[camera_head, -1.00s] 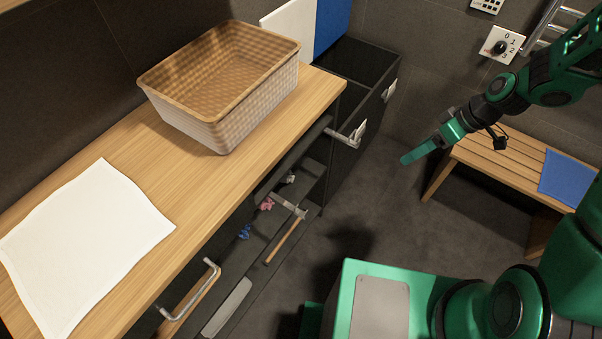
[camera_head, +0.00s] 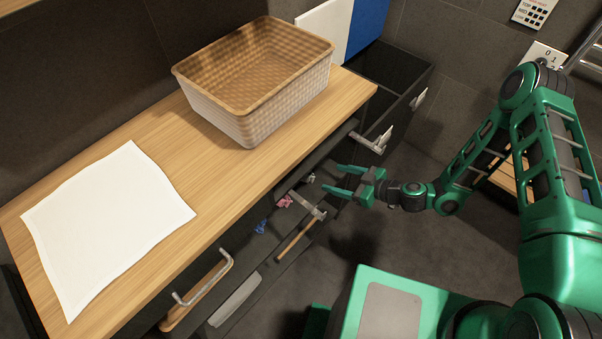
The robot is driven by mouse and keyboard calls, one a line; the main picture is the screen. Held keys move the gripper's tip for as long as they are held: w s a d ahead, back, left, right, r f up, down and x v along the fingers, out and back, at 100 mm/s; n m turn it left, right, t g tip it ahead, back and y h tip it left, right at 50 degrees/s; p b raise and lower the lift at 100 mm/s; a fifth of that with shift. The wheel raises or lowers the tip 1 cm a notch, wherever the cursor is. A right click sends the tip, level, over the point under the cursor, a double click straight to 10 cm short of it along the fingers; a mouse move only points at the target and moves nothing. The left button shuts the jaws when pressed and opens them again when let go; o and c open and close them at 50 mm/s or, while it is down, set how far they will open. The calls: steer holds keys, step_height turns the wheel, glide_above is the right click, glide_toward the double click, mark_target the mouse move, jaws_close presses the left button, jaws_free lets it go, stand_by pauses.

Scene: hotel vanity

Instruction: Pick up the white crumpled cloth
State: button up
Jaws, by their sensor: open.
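A small whitish crumpled cloth (camera_head: 311,178) lies at the far end of the open drawer below the counter. My gripper (camera_head: 330,178) is open and empty, with its two green fingers pointing left toward this cloth. In the picture the fingertips are just right of the cloth. I cannot tell how high they are above it. A larger white cloth (camera_head: 105,222) lies spread almost flat on the wooden counter.
In the drawer lie a pink crumpled cloth (camera_head: 285,201), a blue one (camera_head: 261,227) and a hammer (camera_head: 300,232). A wicker basket (camera_head: 216,118) stands on the counter (camera_head: 190,160). A black open bin (camera_head: 385,85) and a metal handle (camera_head: 372,138) are close beyond my gripper.

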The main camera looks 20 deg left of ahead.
mark_target(313, 178)
steer(key=shift+t, duration=0.4)
steer(key=a+f, duration=0.1)
steer(key=a, duration=0.1)
steer(key=a+f, duration=0.1)
steer(key=a, duration=0.1)
steer(key=a+f, duration=0.2)
steer(key=shift+w+a+f, duration=0.1)
steer(key=shift+w+a, duration=0.1)
steer(key=shift+w, duration=0.1)
steer(key=shift+s+x, duration=0.15)
steer(key=shift+x, duration=1.1)
steer(key=shift+s+x, duration=0.1)
steer(key=shift+x, duration=1.2)
steer(key=c, duration=1.2)
